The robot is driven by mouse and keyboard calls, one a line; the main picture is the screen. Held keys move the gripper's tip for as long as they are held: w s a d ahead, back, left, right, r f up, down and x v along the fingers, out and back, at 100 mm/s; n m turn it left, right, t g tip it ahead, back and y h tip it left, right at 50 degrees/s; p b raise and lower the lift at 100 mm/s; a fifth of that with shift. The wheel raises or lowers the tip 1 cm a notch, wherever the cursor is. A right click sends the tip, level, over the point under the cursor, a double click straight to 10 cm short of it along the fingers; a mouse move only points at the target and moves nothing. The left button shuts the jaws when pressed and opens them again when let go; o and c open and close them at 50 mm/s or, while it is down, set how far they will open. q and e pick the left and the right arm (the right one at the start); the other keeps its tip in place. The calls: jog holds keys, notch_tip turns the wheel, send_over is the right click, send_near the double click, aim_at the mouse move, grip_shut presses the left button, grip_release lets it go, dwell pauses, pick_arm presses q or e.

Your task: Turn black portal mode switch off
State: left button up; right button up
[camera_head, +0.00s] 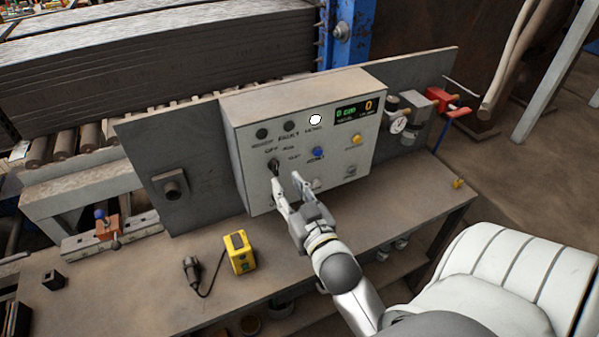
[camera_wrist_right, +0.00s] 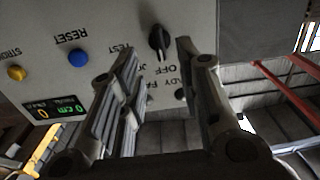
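The black mode switch (camera_head: 274,165) is a small rotary knob on the front of the grey control box (camera_head: 236,158), with labels around it, OFF among them. In the right wrist view the switch (camera_wrist_right: 159,40) appears upside down, with a pale mark on it. My right gripper (camera_head: 287,179) is open in front of the panel, just below and right of the knob in the head view. In the wrist view the knob shows between the fingertips of the right gripper (camera_wrist_right: 158,50); I cannot tell whether they touch it. My left gripper is not in view.
The box also carries a blue RESET button (camera_head: 318,153), a yellow button (camera_head: 356,139), a lit white lamp (camera_head: 315,119) and a green display (camera_head: 346,112). A yellow device (camera_head: 240,253) and a cabled black handle (camera_head: 192,272) lie on the bench (camera_head: 150,315).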

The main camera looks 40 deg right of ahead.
jog(key=v, duration=0.6)
jog(key=shift+s, duration=0.1)
dwell(0.4)
